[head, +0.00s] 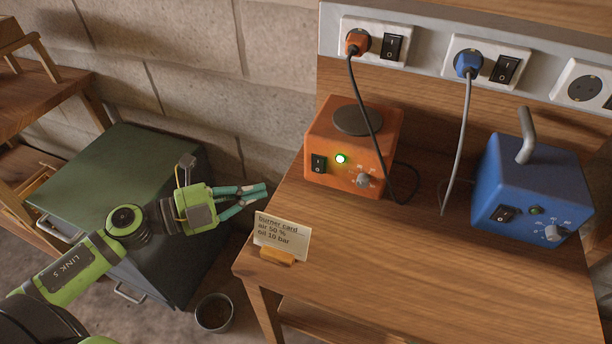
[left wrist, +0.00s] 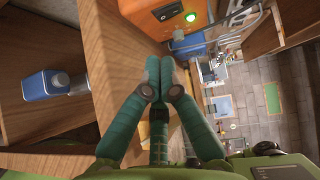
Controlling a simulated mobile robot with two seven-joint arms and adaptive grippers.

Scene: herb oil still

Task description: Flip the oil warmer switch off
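The orange box with a round dark hotplate (head: 352,142), which looks like the oil warmer, stands at the back left of the wooden table. Its front has a black rocker switch (head: 318,164), a green lamp (head: 341,159) that is lit, and a grey knob (head: 363,180). The box (left wrist: 198,10) and switch (left wrist: 168,11) also show at the top of the left wrist view. My left gripper (head: 266,190) is left of and below the box, apart from it. Its teal fingertips (left wrist: 160,66) are together, with nothing seen between them. My right gripper is not in view.
A blue box (head: 530,190) with a bent grey pipe stands on the right of the table (head: 430,270). A burner card (head: 282,237) stands at the front left edge. Wall switches (head: 392,46) are above; plug cords hang down. A dark green cabinet (head: 120,180) is left.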

